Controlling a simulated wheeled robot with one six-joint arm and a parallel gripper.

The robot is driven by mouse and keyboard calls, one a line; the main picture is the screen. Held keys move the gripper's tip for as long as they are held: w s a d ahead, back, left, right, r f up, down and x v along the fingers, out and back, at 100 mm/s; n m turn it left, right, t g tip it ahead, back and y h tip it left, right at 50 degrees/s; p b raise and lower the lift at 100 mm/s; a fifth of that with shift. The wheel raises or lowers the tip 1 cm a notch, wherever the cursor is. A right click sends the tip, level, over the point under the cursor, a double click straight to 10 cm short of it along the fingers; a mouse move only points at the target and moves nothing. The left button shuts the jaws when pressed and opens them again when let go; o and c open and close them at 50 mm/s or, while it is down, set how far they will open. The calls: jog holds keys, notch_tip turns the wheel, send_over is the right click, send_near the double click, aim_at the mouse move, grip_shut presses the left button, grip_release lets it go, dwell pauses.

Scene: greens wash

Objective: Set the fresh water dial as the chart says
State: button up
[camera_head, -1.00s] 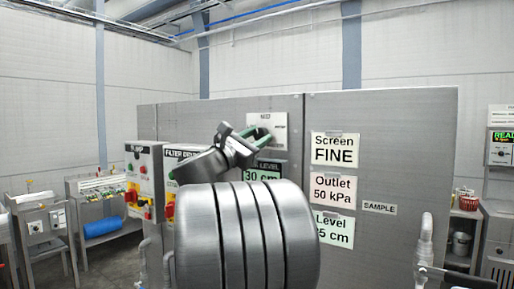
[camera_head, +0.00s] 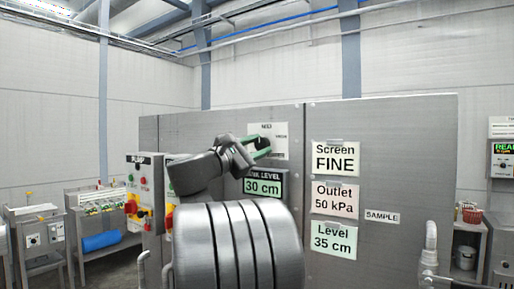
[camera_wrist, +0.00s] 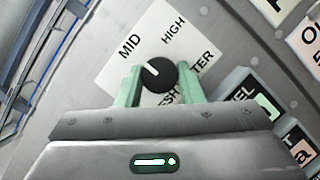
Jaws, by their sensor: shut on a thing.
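The fresh water dial is a round black knob (camera_wrist: 157,76) with a white pointer mark, on a white plate (camera_wrist: 112,80). In the wrist view the mark points up and left, toward the word MID; HIGH stands to its right. Any other setting word is hidden. My gripper (camera_wrist: 160,88) has its two green fingers on either side of the knob, shut on it. In the head view my gripper (camera_head: 258,150) reaches the plate (camera_head: 281,132) on the grey panel, and its fingers cover much of the dial.
Cards on the panel read Screen FINE (camera_head: 332,157), Outlet 50 kPa (camera_head: 334,198) and Level 35 cm (camera_head: 333,238). A level display (camera_head: 264,187) shows 30 cm below the dial. A SAMPLE label (camera_head: 382,216) is to the right. Button boxes (camera_head: 139,185) stand left of the arm.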

jog(key=o, duration=1)
jog(key=shift+c, duration=0.2)
jog(key=b+v, duration=0.2)
jog(key=v, duration=1.1)
jog(key=shift+s+a, duration=0.3)
jog(key=shift+f, duration=0.1)
jog(key=p+x, duration=0.2)
jog(key=x, duration=1.2)
jog(key=shift+a, duration=0.1)
